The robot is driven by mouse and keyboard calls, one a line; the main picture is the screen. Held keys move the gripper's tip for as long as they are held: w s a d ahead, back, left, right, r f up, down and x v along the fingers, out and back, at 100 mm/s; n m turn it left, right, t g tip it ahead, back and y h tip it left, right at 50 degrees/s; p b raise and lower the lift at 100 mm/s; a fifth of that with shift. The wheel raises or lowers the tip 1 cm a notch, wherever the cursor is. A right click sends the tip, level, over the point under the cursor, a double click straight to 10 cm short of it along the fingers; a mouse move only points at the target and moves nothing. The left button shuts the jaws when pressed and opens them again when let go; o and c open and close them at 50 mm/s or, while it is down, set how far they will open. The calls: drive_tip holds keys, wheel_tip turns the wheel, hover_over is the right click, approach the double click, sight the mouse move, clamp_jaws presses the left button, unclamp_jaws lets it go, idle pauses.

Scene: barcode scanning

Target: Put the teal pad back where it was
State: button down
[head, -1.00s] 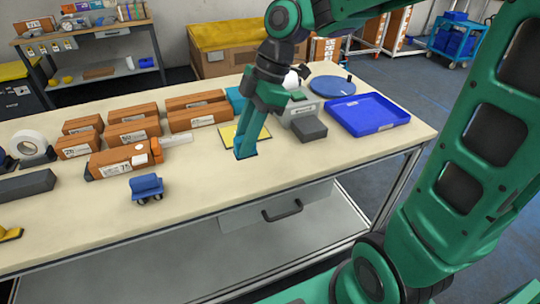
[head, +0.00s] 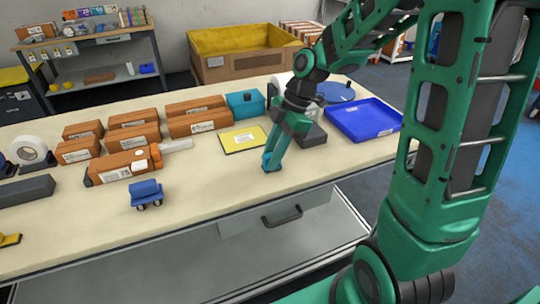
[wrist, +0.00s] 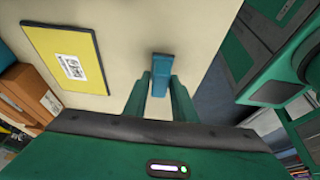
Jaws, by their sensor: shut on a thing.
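My gripper (head: 271,158) points down over the front part of the workbench (head: 215,190), to the right of the yellow pad with a white label (head: 243,139). In the wrist view my gripper (wrist: 160,92) is shut on the teal pad (wrist: 161,68), a small narrow block that sticks out past the fingertips. In the head view the pad's lower end (head: 268,166) shows at the fingertips, close to the bench top. I cannot tell whether it touches the bench. In the wrist view the yellow pad (wrist: 65,57) lies flat to the left, apart from the teal pad.
A teal box (head: 246,104) stands behind the yellow pad. Dark grey block (head: 313,135) and blue tray (head: 362,119) are to the right. Bench front is mostly clear.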

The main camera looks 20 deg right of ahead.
drive_tip(key=shift+f, duration=0.25)
drive_tip(key=c, duration=1.5)
unclamp_jaws()
drive_tip(key=shift+o, duration=0.2)
drive_tip(key=v, duration=1.2)
drive_tip(key=s+d+f+m+h, duration=0.2)
drive_tip(key=s+d+m, duration=0.4)
drive_tip(key=s+m, duration=0.5)
drive_tip(key=s+d+f+m+h, duration=0.2)
drive_tip(key=s+d+m, duration=0.4)
drive_tip(key=s+m, duration=0.6)
drive_tip(key=shift+s+d+f+m, duration=0.2)
drive_tip(key=shift+d+f+m, duration=0.1)
drive_tip(key=shift+f+m, duration=0.4)
